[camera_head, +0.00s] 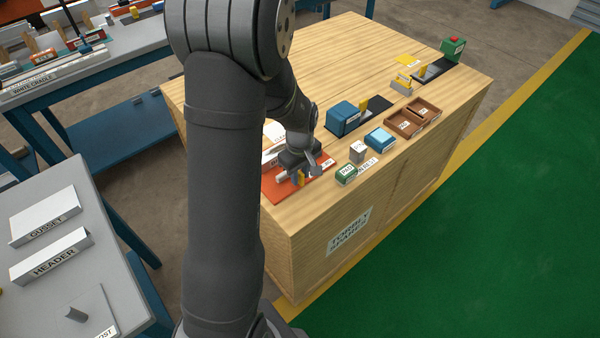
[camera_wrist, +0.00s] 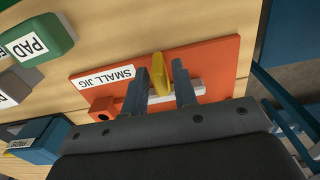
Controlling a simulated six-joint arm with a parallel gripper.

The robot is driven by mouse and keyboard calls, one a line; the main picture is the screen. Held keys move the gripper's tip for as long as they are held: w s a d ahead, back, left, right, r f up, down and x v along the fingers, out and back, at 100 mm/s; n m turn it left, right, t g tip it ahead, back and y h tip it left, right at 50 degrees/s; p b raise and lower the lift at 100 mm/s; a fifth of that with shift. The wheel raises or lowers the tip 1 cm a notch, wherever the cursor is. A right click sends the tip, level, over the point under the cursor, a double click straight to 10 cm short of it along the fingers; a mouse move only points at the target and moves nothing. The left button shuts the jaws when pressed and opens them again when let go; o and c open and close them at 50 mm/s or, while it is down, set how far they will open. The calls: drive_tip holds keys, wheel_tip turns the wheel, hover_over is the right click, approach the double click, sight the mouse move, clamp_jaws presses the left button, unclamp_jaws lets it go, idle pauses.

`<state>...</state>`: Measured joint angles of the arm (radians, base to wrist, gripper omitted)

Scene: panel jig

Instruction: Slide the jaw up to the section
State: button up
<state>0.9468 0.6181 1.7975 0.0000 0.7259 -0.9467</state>
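The orange plate labelled SMALL JIG (camera_wrist: 215,54) lies on the wooden bench top; it also shows in the head view (camera_head: 275,190), partly behind my arm. A yellow upright tab (camera_wrist: 158,72) stands on the plate. A pale bar (camera_wrist: 193,88) lies along the plate beside the tab, partly hidden by my fingers. An orange block with a dark hole (camera_wrist: 101,109) is at the plate's left end. My gripper (camera_wrist: 161,78) is low over the plate, its fingers apart with the yellow tab between them. Whether they press on the tab cannot be told.
A green PAD block (camera_wrist: 38,38) and a blue bin (camera_wrist: 38,140) are left of the plate in the wrist view. Brown trays (camera_head: 403,123) and a larger blue box (camera_head: 342,118) stand further along the bench. The plate lies near the bench edge.

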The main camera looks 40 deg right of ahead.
clamp_jaws()
drive_tip(key=shift+w, duration=2.45)
drive_tip(key=shift+o, duration=1.3)
unclamp_jaws()
drive_tip(key=shift+r, duration=0.1)
wheel_tip(320, 180, up, 17)
drive_tip(key=shift+r, duration=0.15)
drive_tip(key=shift+f, duration=0.2)
